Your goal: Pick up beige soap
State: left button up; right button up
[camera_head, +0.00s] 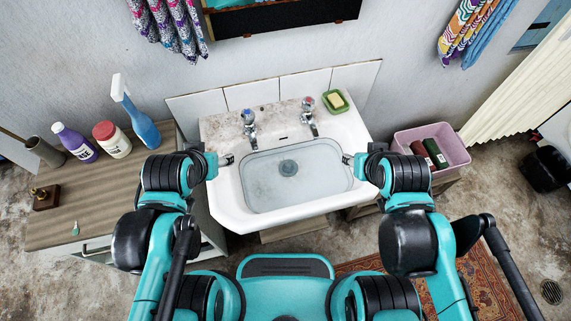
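The beige soap (335,99) lies in a green soap dish (336,110) on the back right corner of the white sink (232,207). My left gripper (229,159) is at the sink's left rim, and my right gripper (347,158) is at its right rim. The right gripper is in front of the dish and apart from the soap. Both grippers are small here, and I cannot tell how far their fingers are apart. I see nothing held in either one.
Two taps (249,120) (309,116) stand at the sink's back, the right one left of the dish. A pink bin (450,143) with bottles is at the right. A wooden cabinet (105,190) at the left bears several bottles. The basin (310,185) looks empty.

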aim_at(337, 101)
jog(key=i+l+u, duration=0.1)
jog(key=u, duration=0.25)
jog(key=l+u, duration=0.35)
jog(key=i+l+u, duration=0.1)
jog(key=u, duration=0.3)
